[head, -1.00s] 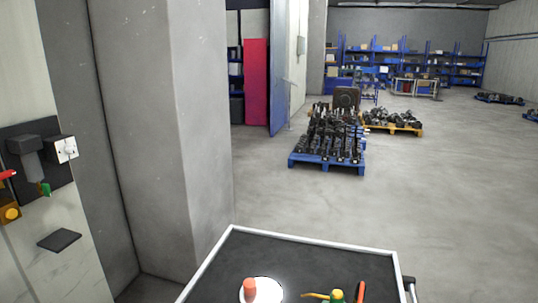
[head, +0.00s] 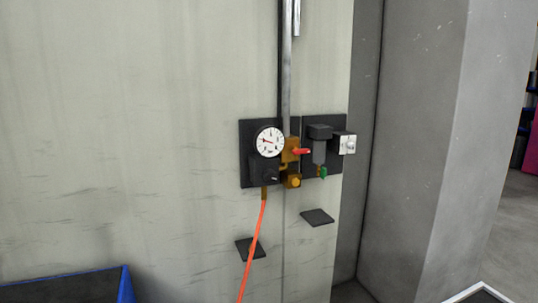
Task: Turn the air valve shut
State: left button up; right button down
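The air valve is a brass body on the wall with a red lever (head: 302,151) that points to the right, roughly level. A vertical metal pipe (head: 286,80) comes down to it from above. A round white pressure gauge (head: 270,142) sits just left of the valve, its needle pointing left. An orange hose (head: 253,240) hangs from below the gauge. A dark filter bowl with a green tap (head: 323,172) is right of the valve. Neither of my grippers shows in the head view.
Two small dark shelves (head: 317,217) stick out of the wall below the valve. A concrete pillar (head: 415,140) stands to the right. A blue-edged bin (head: 70,287) is at the lower left. A corner of the black-topped cart (head: 482,294) shows at the lower right.

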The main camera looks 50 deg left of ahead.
aim_at(297, 150)
jog(key=u, duration=1.55)
